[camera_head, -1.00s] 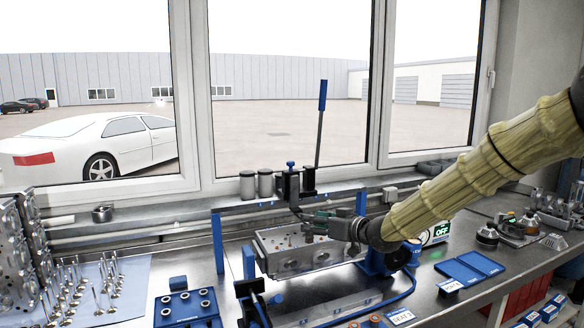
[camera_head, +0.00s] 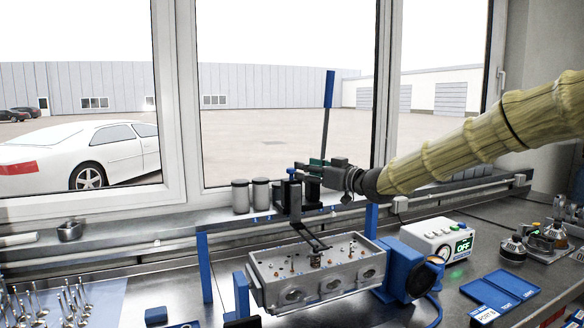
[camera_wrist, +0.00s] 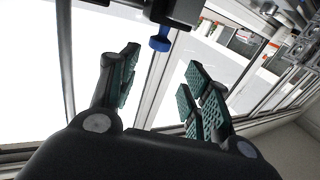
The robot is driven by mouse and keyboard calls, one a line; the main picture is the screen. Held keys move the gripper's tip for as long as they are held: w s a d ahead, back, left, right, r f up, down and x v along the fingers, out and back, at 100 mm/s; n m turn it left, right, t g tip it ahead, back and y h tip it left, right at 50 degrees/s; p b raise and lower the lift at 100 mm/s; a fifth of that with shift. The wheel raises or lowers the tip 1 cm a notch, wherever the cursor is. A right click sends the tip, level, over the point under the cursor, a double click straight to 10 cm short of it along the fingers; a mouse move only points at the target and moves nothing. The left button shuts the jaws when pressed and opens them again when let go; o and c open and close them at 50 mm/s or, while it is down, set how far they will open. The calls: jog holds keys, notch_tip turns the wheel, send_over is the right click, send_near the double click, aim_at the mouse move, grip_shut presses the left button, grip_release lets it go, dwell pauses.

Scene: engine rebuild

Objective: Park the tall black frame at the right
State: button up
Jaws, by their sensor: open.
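The tall black frame (camera_head: 290,198) stands as a carriage on a raised rail behind the grey cylinder head, about the middle of the head view. A blue knob (camera_head: 291,172) tops it, a long lever with a blue grip (camera_head: 329,90) rises beside it, and a bent black arm reaches down over the cylinder head (camera_head: 292,284). My gripper (camera_head: 302,168) is at knob height, pointing left, its fingers close by the knob. In the wrist view my gripper (camera_wrist: 162,64) is open and empty; the blue knob (camera_wrist: 160,43) shows just beyond the fingertips. Contact is not visible.
The rail (camera_head: 440,188) runs right along the window sill on blue posts. Two grey canisters (camera_head: 240,196) stand left of the frame. A white control box (camera_head: 440,240) showing OFF, a blue motor-like unit (camera_head: 405,268) and a blue tray (camera_head: 500,288) are at right.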

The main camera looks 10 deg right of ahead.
aim_at(291, 169)
jog(key=x, duration=0.4)
jog(key=f+p+x, duration=0.1)
jog(key=x, duration=0.1)
jog(key=shift+w+d, duration=0.1)
jog(key=shift+d, duration=0.15)
jog(key=shift+w+a+f, duration=0.35)
jog(key=shift+w+a, duration=0.35)
jog(key=shift+w, duration=0.15)
jog(key=shift+w+f, duration=0.1)
jog(key=shift+w, duration=0.1)
jog(key=shift+s+d, duration=0.2)
jog(key=shift+s, duration=0.1)
jog(key=shift+a, duration=0.15)
jog(key=shift+c, duration=1.3)
jog(key=shift+w, duration=0.15)
grip_shut()
